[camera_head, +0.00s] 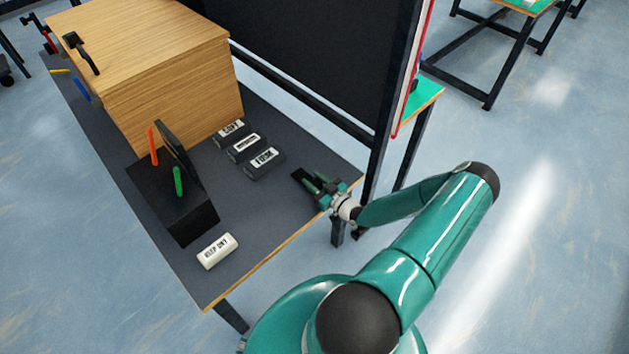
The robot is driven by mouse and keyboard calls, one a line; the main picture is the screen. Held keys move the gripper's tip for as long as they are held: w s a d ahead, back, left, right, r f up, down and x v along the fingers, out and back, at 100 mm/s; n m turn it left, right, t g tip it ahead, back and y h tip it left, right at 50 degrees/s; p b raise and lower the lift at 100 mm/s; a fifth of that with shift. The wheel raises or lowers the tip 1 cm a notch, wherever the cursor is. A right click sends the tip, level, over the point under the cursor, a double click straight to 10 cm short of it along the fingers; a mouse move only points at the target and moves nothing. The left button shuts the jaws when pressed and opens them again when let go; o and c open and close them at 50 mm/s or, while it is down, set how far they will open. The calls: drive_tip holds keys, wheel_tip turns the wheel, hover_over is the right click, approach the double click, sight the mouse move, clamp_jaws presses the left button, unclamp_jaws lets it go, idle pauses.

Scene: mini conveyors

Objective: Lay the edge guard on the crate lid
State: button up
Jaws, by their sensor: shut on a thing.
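The wooden crate (185,90) stands at the back left of the dark table, and its flat lid (140,30) faces up. My gripper (318,187) is over the table's right end, to the right of the crate and apart from it. It is shut on a small black piece (302,177) that I take to be the edge guard. The fingers partly hide this piece, and its exact shape is too small to tell.
Several dark labelled blocks (245,148) lie between crate and gripper. A black box (175,205) holds an orange and a green handled tool. A white labelled block (217,251) lies near the front edge. A tall dark panel (320,60) stands behind the table.

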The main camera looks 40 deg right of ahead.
drive_tip(key=shift+f, duration=0.15)
drive_tip(key=o, duration=1)
drive_tip(key=s, duration=1.3)
drive_tip(key=shift+s+d, duration=0.2)
drive_tip(key=shift+s, duration=0.15)
